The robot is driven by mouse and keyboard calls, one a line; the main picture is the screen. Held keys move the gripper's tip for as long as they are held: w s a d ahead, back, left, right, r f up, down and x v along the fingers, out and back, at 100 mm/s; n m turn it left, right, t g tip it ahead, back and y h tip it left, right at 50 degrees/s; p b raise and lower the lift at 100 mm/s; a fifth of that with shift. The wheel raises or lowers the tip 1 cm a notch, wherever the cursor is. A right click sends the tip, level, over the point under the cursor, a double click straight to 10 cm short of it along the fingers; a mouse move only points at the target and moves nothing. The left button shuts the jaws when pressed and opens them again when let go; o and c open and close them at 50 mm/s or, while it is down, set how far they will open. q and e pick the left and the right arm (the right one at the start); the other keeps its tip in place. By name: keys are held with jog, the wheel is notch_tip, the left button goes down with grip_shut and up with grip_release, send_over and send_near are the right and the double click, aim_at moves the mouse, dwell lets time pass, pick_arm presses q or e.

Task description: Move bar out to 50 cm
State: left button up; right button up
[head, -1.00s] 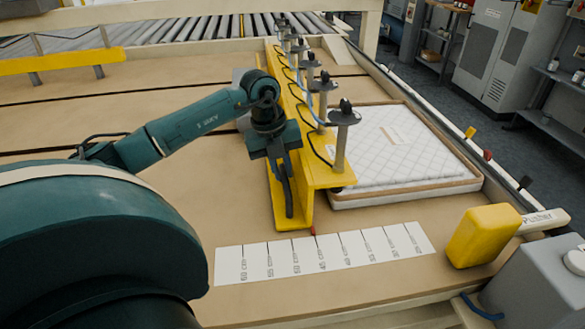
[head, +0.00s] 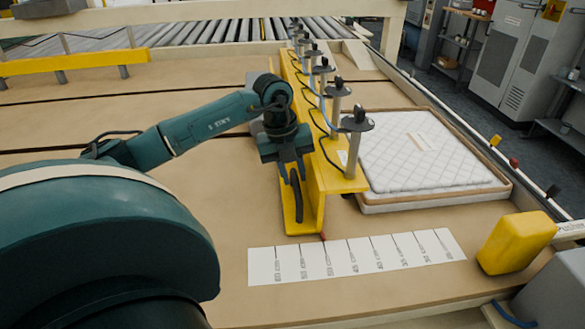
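The yellow bar (head: 318,178) runs front to back across the wooden table, with several suction-cup-like posts (head: 353,140) on its right flange. A red pointer (head: 323,237) at its front end stands at about the third line of the white scale (head: 356,257), the 50 cm line; the printing is small. My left gripper (head: 295,185) points down at the left side of the bar's front end, against a dark upright loop-like part. Whether its fingers are closed on that is not clear. My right gripper is out of view.
A quilted white pad in a wooden-edged tray (head: 440,193) lies right of the bar. A yellow block (head: 517,243) marks the pusher at the front right. The table left of the bar (head: 225,195) is clear. Rollers (head: 215,31) lie at the back.

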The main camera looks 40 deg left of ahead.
pick_arm(q)
notch_tip(320, 180, up, 13)
jog(key=s+a, duration=0.1)
jog(key=s, duration=0.1)
jog(key=shift+a, duration=0.3)
jog(key=shift+f, duration=0.1)
dwell(0.6)
